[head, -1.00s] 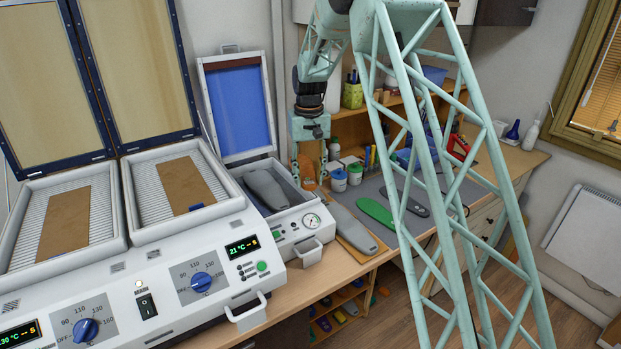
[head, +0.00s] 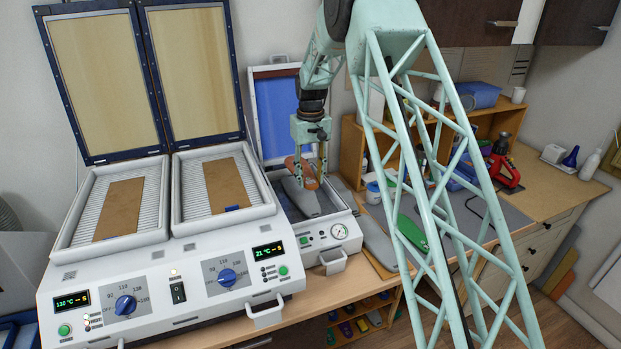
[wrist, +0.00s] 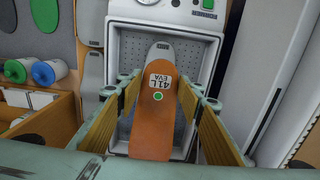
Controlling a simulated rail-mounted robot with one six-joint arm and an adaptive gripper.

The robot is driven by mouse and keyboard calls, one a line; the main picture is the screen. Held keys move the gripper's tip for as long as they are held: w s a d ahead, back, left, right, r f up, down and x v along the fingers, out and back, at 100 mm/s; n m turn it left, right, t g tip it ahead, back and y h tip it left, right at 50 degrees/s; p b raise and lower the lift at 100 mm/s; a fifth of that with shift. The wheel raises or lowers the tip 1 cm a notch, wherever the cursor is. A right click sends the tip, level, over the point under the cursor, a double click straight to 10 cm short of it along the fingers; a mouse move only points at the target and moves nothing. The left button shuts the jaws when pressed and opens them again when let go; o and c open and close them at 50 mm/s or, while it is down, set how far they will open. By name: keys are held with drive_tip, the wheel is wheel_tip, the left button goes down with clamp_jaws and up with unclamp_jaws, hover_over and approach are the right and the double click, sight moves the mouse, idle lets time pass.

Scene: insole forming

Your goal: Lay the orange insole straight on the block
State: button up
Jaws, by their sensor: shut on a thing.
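The orange insole (wrist: 150,128) is between the fingers of my gripper (wrist: 162,108). A white label reading 41 L EVA and a green dot are on its upper face. In the head view the insole (head: 303,172) is tilted above the grey block (head: 303,199), which lies in the small press's tray. In the wrist view the block's tip (wrist: 162,50) shows past the insole's label end, and the rest of the block is hidden beneath the insole. My gripper (head: 308,172) is shut on the insole from both sides. I cannot tell whether insole and block touch.
The small press (head: 330,228) has its blue-faced lid (head: 277,115) open behind the tray. The two-bay heater (head: 170,285) stands to its left with lids raised. Another grey block (head: 376,243) and a green insole (head: 412,233) lie to the right.

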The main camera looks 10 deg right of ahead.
drive_tip(key=shift+f, duration=0.1)
idle(0.3)
drive_tip(key=b, duration=0.3)
hover_over(310, 207)
drive_tip(key=shift+d+f, duration=0.1)
drive_tip(key=shift+f, duration=3.9)
drive_tip(key=shift+f+b, duration=0.45)
drive_tip(key=shift+f, duration=0.05)
drive_tip(key=o, duration=0.8)
drive_tip(key=shift+r, duration=0.15)
drive_tip(key=shift+r, duration=5.9)
